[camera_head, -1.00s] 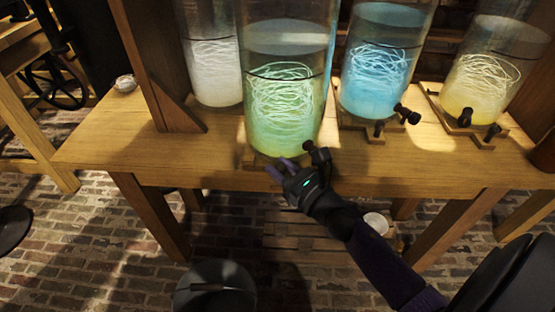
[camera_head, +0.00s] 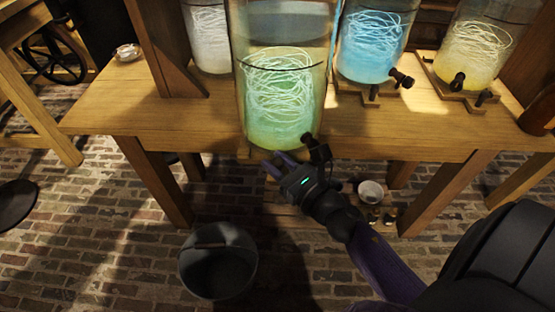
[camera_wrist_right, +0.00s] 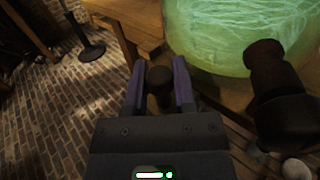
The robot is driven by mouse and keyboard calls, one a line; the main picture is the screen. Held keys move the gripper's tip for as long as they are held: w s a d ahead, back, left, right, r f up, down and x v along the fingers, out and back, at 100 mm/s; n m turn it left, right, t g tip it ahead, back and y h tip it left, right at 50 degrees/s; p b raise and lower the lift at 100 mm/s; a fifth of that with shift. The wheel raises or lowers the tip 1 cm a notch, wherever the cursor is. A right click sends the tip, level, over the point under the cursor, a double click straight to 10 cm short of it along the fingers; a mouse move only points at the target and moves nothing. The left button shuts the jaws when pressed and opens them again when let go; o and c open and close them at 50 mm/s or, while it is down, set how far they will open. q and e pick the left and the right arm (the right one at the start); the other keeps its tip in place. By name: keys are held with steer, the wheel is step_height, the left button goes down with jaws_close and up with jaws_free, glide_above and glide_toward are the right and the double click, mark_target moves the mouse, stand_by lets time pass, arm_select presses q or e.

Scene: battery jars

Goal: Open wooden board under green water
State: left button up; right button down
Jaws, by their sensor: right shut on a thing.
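The tall glass jar of green water (camera_head: 280,110) stands at the table's front edge, with tangled pale filaments inside. It fills the top right of the right wrist view (camera_wrist_right: 240,30). A wooden board (camera_head: 244,153) under it shows only as a sliver; the jar and my gripper hide the rest. My right gripper (camera_head: 276,164) is low at the jar's front. In the right wrist view my right gripper (camera_wrist_right: 160,82) has its fingers on both sides of a dark knob (camera_wrist_right: 160,84), shut on it. The jar's black tap (camera_head: 316,150) is just right of the gripper. My left gripper is out of view.
Jars of white (camera_head: 211,45), blue (camera_head: 370,50) and yellow (camera_head: 470,60) liquid stand behind on the wooden table (camera_head: 120,100). A dark bucket (camera_head: 218,270) is on the brick floor in front. A white bowl (camera_head: 371,191) sits below the table.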

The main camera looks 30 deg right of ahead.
steer(key=shift+c, duration=2.2)
jaws_free()
steer(key=shift+s, duration=0.15)
steer(key=s+d, duration=0.1)
steer(key=s, duration=0.8)
steer(key=shift+s+d, duration=0.2)
steer(key=shift+s, duration=0.05)
